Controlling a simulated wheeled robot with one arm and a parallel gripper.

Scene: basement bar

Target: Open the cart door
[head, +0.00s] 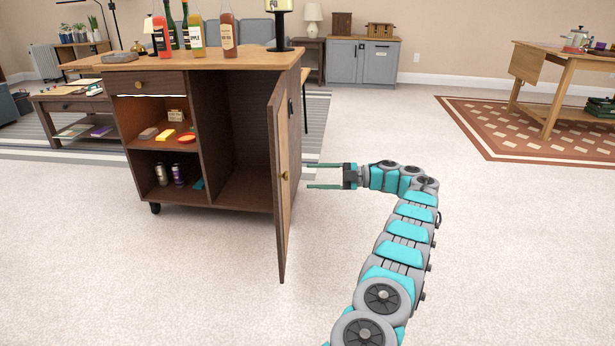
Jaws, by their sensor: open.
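The cart (200,58) is a dark brown wooden cabinet with a light wood top, on the left side of the head view. Its door (281,200) stands swung outward on the cart's right side and is seen nearly edge-on, with a small round brass knob (285,175). The compartment (246,140) behind it is exposed and looks empty. My gripper (308,176) is to the right of the door at about knob height, its two fingers pointing left. The fingers are apart with nothing between them. Whether the fingertips touch the door cannot be told.
Bottles (195,34) and a dark stand (284,25) are on the cart top. Small items and cans (169,174) fill the left shelves. A grey cabinet (361,62) and a wooden table (555,65) stand farther back. The carpet in front and right is clear.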

